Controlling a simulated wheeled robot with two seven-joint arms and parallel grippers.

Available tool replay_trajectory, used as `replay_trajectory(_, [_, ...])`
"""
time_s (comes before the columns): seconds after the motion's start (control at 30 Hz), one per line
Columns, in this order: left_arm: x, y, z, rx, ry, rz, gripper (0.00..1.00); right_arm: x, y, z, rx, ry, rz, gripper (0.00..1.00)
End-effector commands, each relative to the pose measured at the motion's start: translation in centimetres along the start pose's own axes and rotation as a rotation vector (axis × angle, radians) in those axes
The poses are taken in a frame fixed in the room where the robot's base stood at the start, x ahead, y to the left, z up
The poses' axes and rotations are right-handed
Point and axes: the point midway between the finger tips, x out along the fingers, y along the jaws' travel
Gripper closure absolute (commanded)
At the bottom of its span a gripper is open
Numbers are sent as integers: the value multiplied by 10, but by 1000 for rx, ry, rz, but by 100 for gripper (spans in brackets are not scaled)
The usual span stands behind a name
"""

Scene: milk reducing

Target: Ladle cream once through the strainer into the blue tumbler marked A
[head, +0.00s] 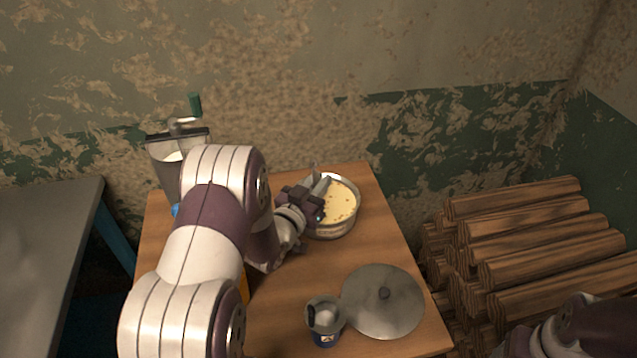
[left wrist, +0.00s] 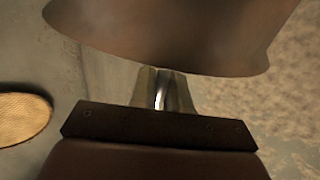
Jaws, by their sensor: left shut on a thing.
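A metal pot (head: 331,229) of pale yellow cream (head: 341,204) stands at the back of the wooden table. My left gripper (head: 318,189) is over the pot's left side, shut on a thin metal handle, seemingly the ladle's. The handle also shows between the fingertips (left wrist: 162,92) in the left wrist view; the ladle's bowl is not visible.
A round grey lid (head: 383,302) lies right of the tumbler. A metal machine with a green-handled crank (head: 195,105) stands at the back left. Stacked logs (head: 530,235) are right of the table, and a grey table (head: 45,250) is to the left.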

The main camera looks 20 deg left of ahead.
Motion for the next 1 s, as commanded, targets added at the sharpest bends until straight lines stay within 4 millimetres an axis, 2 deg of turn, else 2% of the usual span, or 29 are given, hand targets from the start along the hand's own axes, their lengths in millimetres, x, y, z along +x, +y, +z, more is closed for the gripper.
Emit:
replay_trajectory(0.8, [0,2,-78,0,1,0,100,-62,0,-7,0,0,0,34])
replay_trajectory(1.0, [0,2,-83,0,1,0,100,-65,0,-8,0,0,0,34])
